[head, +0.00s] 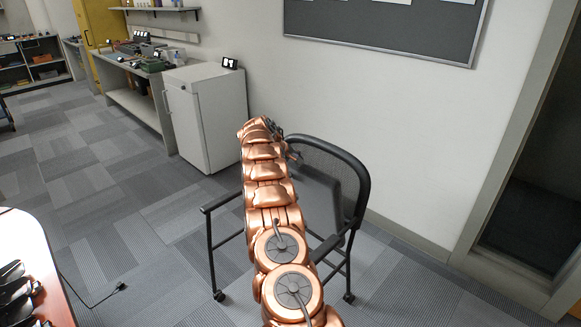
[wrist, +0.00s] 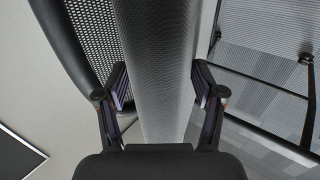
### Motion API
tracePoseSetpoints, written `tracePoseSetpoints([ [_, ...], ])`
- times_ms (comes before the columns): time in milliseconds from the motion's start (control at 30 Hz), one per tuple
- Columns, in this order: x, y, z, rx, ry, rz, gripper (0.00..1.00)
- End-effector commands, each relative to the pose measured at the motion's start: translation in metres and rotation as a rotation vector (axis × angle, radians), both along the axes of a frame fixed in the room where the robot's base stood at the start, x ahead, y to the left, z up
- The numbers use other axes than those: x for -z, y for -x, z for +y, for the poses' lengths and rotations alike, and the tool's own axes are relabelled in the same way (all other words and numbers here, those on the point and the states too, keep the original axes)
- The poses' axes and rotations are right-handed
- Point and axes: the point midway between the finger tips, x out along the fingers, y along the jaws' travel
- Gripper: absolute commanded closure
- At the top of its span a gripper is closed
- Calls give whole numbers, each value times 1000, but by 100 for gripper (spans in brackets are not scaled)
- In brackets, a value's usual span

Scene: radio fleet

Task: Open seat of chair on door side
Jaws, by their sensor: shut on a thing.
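The black chair (head: 357,165) with a mesh back and castors stands by the wall, on the side of the dark doorway at right. Its grey seat (head: 322,196) is folded up, close to upright, in front of the back. In the wrist view the seat (wrist: 155,45) is a broad grey textured panel running up between the fingers. My gripper (wrist: 160,88) is shut on the seat, one finger on each side. In the head view my arm hides part of the chair and most of the gripper.
A white cabinet (head: 205,115) stands left of the chair, beside a long workbench (head: 133,98). A door frame (head: 515,130) is at right. A table edge (head: 45,245) with dark items is at lower left. Carpet between is mostly clear, with a cable (head: 95,300).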

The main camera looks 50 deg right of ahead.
Motion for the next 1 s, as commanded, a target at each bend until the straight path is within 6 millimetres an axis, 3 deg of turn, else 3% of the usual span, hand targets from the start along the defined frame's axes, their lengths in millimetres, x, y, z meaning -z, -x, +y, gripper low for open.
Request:
tracePoseSetpoints([
  [333,5,7,-9,10,-1,3,94],
  [367,5,8,-9,10,-1,3,30],
  [433,5,8,-9,10,-1,2,23],
  [1000,-8,2,2,3,0,-1,23],
])
